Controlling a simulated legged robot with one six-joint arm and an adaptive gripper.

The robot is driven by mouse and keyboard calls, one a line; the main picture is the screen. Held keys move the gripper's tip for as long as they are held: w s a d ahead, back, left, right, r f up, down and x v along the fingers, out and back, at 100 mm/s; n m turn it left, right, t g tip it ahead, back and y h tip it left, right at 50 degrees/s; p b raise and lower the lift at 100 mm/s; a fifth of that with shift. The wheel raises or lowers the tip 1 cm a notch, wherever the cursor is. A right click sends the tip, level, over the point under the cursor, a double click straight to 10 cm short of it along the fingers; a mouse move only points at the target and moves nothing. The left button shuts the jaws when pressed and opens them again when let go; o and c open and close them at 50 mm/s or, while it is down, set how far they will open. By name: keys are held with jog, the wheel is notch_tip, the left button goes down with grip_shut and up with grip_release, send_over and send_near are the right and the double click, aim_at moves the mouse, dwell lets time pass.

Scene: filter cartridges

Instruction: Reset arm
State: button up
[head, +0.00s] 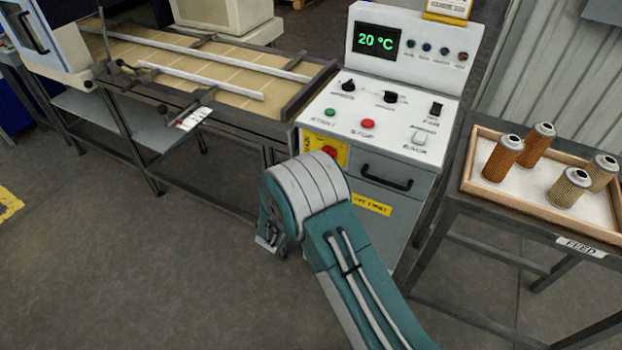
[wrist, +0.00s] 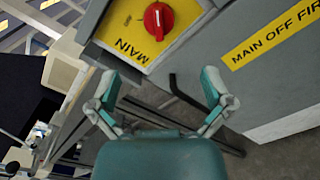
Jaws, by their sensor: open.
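My arm reaches up from the bottom of the head view and bends over in front of the control cabinet (head: 385,190). My gripper (wrist: 160,82) shows in the wrist view with its two fingers wide apart and nothing between them. In the head view most of it is hidden behind my arm, and only a small part (head: 268,240) shows low on the left. In the wrist view the red main switch (wrist: 158,20) on its yellow plate lies just beyond the fingers, apart from them.
A conveyor table (head: 190,65) runs left from the cabinet. On the right, a wooden-rimmed tray (head: 540,218) on a stand marked FEED holds several filter cartridges, some orange (head: 502,158), some tan (head: 569,188). The cabinet display (head: 377,42) reads 20 °C. The floor at front left is clear.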

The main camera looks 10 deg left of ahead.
jog(key=s+d+r+m+g+h, duration=0.2)
jog(key=s+d+r+m+g, duration=0.15)
jog(key=d+r, duration=0.35)
jog(key=s+d+r+m+g+h, duration=0.1)
jog(key=s+d+r+m+g, duration=0.3)
jog(key=d, duration=0.4)
jog(key=s+d+r+m+g+h, duration=0.2)
jog(key=d+r+m+g, duration=0.25)
jog(key=d+r, duration=0.3)
jog(key=s+d+r+m+g+y, duration=0.1)
jog(key=s+d+r+m+y, duration=0.15)
jog(key=s, duration=0.35)
jog(key=s+d+r+m+g+y, duration=0.1)
jog(key=s+d+m+y, duration=0.1)
jog(key=s+m, duration=0.3)
jog(key=s+a+r+m+t+y, duration=0.1)
jog(key=s+y, duration=0.2)
jog(key=s, duration=0.3)
jog(key=s+a+r+m+t+y, duration=0.1)
jog(key=s+a+r+m+y, duration=0.1)
jog(key=s, duration=0.5)
jog(key=shift+r+t+y, duration=0.25)
jog(key=shift+t+y, duration=0.05)
jog(key=shift+y, duration=0.55)
jog(key=shift+w+m, duration=0.1)
jog(key=shift+m, duration=0.15)
